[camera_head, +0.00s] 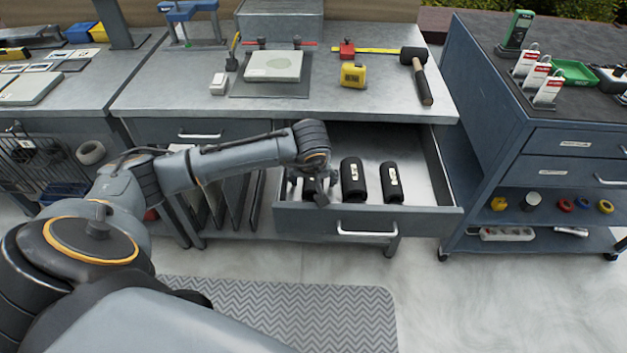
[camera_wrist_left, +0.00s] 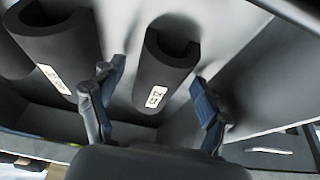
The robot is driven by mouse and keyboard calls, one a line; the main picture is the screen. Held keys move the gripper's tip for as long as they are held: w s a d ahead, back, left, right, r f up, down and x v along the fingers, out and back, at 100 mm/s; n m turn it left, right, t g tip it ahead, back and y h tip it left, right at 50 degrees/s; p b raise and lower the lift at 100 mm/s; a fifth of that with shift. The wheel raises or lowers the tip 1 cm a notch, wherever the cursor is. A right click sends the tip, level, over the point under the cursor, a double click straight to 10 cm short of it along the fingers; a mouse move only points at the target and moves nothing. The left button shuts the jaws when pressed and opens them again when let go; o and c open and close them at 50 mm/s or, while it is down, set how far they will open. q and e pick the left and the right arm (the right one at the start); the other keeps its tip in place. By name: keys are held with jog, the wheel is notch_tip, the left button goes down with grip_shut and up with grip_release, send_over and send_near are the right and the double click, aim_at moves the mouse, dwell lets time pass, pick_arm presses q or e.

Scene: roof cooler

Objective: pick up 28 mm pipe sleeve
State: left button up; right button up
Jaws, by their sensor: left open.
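Dark foam pipe sleeves lie in the open drawer (camera_head: 420,222). In the head view a middle sleeve (camera_head: 353,176) and a right sleeve (camera_head: 390,178) show clearly, each with a small white label; something dark with a pale label shows behind my left gripper (camera_head: 318,188), mostly hidden. My left gripper is open at the drawer's left part. In the left wrist view, one grooved sleeve (camera_wrist_left: 168,62) appears between the spread fingers (camera_wrist_left: 151,85), and another sleeve (camera_wrist_left: 58,40) lies to the left. I cannot read the label sizes with certainty. My right gripper is not in view.
The workbench top (camera_head: 160,92) overhangs the drawer's back. A mallet (camera_head: 416,70), a yellow tape measure (camera_head: 353,75) and a plate (camera_head: 274,66) lie on it. A tool cabinet (camera_head: 490,120) stands to the right. The drawer's right part is bare.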

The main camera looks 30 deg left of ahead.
pick_arm(q)
jog(key=shift+r, duration=0.1)
jog(key=c, duration=1)
